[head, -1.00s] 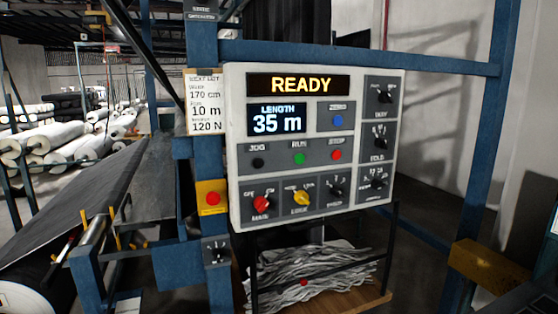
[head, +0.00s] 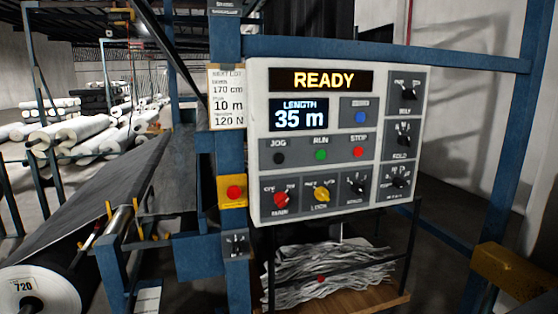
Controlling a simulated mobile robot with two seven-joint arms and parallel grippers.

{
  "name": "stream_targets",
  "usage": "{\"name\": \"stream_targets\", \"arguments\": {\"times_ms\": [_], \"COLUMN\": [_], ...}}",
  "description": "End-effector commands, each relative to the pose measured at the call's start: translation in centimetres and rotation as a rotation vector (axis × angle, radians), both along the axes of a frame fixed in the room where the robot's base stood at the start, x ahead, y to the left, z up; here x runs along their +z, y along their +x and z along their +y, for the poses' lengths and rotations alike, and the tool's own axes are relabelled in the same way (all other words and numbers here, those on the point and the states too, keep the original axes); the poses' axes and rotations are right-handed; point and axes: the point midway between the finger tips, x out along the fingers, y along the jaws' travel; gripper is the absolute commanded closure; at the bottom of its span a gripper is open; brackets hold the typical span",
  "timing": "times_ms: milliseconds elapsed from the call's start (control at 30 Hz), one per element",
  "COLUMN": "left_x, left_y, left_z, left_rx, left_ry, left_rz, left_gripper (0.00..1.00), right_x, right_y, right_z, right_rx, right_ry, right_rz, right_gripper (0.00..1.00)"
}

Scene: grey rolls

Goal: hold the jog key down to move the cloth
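The white control panel (head: 312,196) faces me on a blue frame. Its black jog key (head: 279,158) sits at the left of a row, under the label JOG, beside a green RUN key (head: 321,154) and a red STOP key (head: 358,152). The top display (head: 320,80) reads READY, and the length display (head: 298,116) reads 35 m. The grey cloth (head: 115,185) runs over the machine at the left, near a roll marked 720 (head: 35,290). Neither of my grippers is in view, and nothing touches the jog key.
A red button on a yellow box (head: 233,191) is on the post left of the panel. Blue posts and rails (head: 400,52) frame the panel. A yellow block (head: 512,272) juts in at lower right. A bin of crumpled scraps (head: 330,270) stands below.

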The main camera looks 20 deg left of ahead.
Motion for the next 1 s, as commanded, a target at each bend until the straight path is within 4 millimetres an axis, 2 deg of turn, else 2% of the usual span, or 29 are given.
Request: {"name": "stream_targets", "arguments": {"times_ms": [33, 133, 167, 1000], "left_x": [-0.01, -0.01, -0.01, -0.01], "left_y": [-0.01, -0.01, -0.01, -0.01], "left_z": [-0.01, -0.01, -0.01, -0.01], "left_rx": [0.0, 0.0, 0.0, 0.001], "left_ry": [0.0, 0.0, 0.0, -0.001], "left_rz": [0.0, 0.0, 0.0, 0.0], "left_gripper": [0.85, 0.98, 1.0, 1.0], "right_x": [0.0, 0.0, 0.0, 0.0], "right_y": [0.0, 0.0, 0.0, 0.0], "right_z": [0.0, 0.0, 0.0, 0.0], "right_rx": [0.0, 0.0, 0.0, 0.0], "right_ry": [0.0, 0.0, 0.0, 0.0], "right_rz": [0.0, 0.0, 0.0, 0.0], "right_gripper": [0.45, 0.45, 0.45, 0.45]}}
